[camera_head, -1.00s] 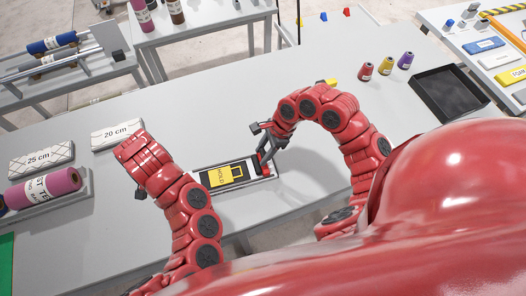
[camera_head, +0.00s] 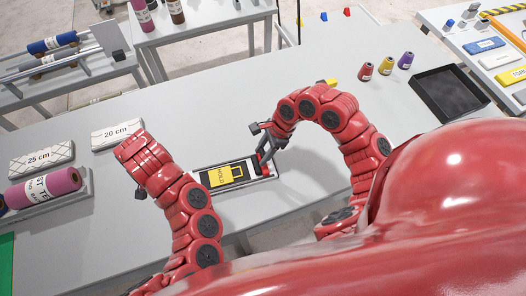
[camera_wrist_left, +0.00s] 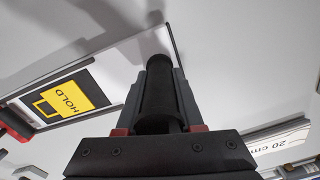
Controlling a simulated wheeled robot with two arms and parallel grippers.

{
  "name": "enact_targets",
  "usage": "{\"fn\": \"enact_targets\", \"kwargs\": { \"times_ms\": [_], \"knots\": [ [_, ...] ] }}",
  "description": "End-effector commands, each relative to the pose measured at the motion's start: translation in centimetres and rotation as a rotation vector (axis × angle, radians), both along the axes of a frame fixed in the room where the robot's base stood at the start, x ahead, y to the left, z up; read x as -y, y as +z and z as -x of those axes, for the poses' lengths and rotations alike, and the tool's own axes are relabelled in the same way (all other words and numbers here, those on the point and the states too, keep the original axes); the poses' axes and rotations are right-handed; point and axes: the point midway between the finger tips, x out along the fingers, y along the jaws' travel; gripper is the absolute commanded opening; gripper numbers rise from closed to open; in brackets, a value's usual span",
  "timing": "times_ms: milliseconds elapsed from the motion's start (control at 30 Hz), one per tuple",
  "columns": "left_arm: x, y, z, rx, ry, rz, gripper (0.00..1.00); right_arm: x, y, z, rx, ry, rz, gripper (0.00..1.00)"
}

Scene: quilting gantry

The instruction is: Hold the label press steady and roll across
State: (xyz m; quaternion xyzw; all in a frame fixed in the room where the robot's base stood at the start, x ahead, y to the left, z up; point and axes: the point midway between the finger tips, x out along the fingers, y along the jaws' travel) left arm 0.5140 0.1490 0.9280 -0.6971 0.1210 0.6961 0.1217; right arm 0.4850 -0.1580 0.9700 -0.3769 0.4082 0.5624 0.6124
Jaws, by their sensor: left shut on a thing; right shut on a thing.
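The label press (camera_head: 207,182) lies flat on the grey table between my two arms, with a black and yellow HOLD label (camera_head: 226,174) on its bed. It also shows at the left of the left wrist view (camera_wrist_left: 110,62). My left gripper (camera_wrist_left: 158,75) is shut on a black cylindrical handle (camera_wrist_left: 157,97) by the press's edge. In the head view my left arm mostly hides that gripper. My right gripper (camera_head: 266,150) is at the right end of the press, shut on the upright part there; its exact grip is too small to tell.
White blocks marked 25 cm (camera_head: 42,159) and 20 cm (camera_head: 117,134) lie at the left, behind a pink roll (camera_head: 45,189). Thread cones (camera_head: 386,66) and a black tray (camera_head: 447,94) stand at the right. The table behind the press is clear.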

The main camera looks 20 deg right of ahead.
Motion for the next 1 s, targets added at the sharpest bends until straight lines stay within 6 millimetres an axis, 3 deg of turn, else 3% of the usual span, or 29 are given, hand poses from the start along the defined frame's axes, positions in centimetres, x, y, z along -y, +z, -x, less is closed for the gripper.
{"fn": "enact_targets", "kwargs": {
  "times_ms": [167, 600, 800, 1000],
  "knots": [
    [0.1, -0.4, 0.3, -0.011, -0.003, 0.0, 0.0, -2.4, -0.1, -0.3, 0.004, 0.006, -0.002, 0.0],
    [0.2, -0.3, 0.3, -0.01, -0.004, 0.002, 0.0, -12.4, 0.0, -1.0, 0.003, 0.009, -0.003, 0.0],
    [0.2, -0.3, 0.3, -0.01, -0.004, 0.002, 0.0, -14.8, 0.0, -1.3, 0.003, 0.003, -0.005, 0.0],
    [0.2, -0.3, 0.3, -0.01, -0.005, 0.002, 0.0, -15.4, 0.1, -1.3, 0.003, 0.001, -0.007, 0.0]
  ]
}}
